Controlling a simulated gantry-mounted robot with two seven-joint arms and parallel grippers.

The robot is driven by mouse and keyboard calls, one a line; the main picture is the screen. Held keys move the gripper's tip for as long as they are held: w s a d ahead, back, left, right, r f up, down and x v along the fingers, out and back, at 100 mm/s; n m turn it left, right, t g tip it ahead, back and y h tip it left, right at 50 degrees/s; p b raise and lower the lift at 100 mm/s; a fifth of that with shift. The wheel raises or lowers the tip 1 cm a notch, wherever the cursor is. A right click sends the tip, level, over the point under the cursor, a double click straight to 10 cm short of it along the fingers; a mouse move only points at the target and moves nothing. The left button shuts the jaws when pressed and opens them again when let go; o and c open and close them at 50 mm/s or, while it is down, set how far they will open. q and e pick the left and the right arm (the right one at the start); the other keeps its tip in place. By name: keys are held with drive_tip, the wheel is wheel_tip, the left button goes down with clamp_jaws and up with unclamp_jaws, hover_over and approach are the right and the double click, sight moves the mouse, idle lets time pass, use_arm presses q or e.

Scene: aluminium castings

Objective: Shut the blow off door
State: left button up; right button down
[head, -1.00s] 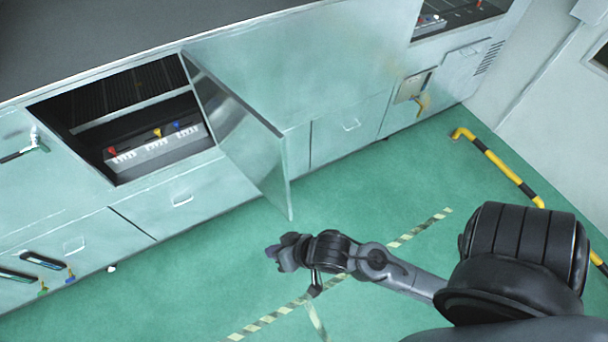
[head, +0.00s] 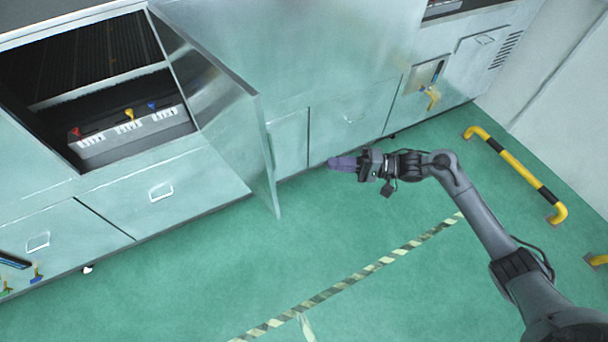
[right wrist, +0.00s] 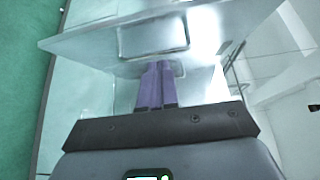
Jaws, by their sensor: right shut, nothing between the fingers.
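The blow off door (head: 232,135) is a pale metal panel hinged at the right edge of a dark opening in the cabinet. It stands open, swung out over the floor. My right gripper (head: 332,163) is shut and empty, to the right of the door's free edge, with a gap between them in the head view. In the right wrist view its purple fingers (right wrist: 157,72) are together, in front of a pale panel with a rectangular frame (right wrist: 152,37); I cannot tell whether they touch it. My left gripper is not in view.
Inside the opening is a grey box (head: 130,133) with red, yellow and blue valve handles. A yellow and black floor rail (head: 515,172) stands at the right. The green floor (head: 200,275) in front of the cabinet is clear.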

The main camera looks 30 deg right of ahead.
drive_tip(key=s+a+p+x, duration=0.1)
drive_tip(key=s+x, duration=0.1)
drive_tip(key=x, duration=1.1)
drive_tip(key=shift+a+r+p, duration=0.25)
drive_tip(key=shift+r+p, duration=0.05)
drive_tip(key=shift+r, duration=0.15)
